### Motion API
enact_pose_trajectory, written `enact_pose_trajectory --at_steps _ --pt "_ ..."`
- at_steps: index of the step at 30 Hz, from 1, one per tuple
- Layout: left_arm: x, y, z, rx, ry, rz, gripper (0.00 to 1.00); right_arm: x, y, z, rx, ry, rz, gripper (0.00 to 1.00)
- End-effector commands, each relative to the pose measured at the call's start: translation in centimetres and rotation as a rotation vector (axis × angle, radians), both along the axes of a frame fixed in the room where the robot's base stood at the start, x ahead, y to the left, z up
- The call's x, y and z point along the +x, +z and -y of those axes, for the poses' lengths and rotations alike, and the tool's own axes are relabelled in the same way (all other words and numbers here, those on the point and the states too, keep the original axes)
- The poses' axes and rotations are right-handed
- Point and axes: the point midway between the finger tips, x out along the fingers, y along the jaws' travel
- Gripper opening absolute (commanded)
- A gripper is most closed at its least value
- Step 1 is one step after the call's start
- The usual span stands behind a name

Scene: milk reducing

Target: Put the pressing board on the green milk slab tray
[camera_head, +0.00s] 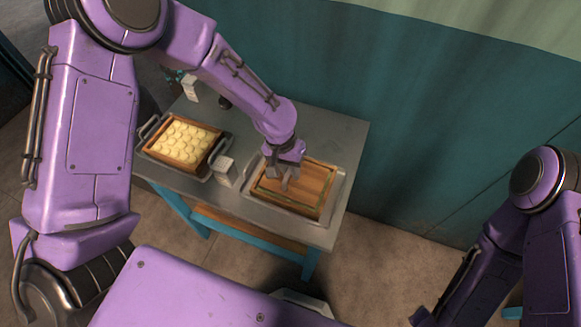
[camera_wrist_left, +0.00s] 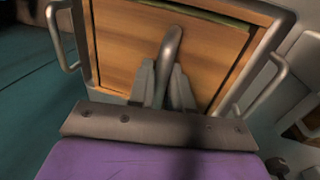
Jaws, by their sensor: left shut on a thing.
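The pressing board (camera_head: 312,180) is a flat wooden board with a curved metal handle (camera_wrist_left: 172,42). It lies in or just above a wood-framed metal tray (camera_head: 337,192) at the right of the table. A thin green strip shows along the board's edge, also in the left wrist view (camera_wrist_left: 222,16); the board hides the rest of the green slab. My left gripper (camera_head: 285,181) is over the board, its fingers shut on the handle in the left wrist view (camera_wrist_left: 164,82). I cannot tell whether the board rests fully on the slab. My right gripper is out of view.
A second tray (camera_head: 149,150) with pale yellow round pieces stands at the left of the grey table (camera_head: 255,130). A white carton (camera_head: 224,171) stands between the trays. Another carton (camera_head: 190,90) is at the back left. A teal wall (camera_head: 440,120) is behind the table.

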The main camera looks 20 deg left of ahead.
Motion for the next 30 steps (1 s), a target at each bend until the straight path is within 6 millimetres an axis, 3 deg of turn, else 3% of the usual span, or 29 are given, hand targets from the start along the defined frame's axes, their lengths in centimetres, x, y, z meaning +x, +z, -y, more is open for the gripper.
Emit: enact_pose_trajectory --at_steps 19,20,22,23,29,30 --pt "0.16 -0.21 0.00 0.000 0.000 0.001 0.00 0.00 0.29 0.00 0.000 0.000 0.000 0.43" --pt "0.17 -0.22 -0.01 0.000 0.000 0.001 0.22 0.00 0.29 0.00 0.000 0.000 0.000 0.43" --pt "0.17 -0.23 -0.01 0.000 0.000 0.002 0.45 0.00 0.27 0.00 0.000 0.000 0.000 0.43" --pt "0.17 -0.23 -0.01 0.000 0.000 0.001 0.49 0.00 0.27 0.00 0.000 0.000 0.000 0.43" --pt "0.15 -0.25 0.00 0.000 0.000 0.001 0.49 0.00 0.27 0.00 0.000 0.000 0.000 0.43" --pt "0.12 -0.28 -0.02 0.000 0.000 0.000 0.62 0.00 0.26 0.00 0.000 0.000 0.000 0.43"
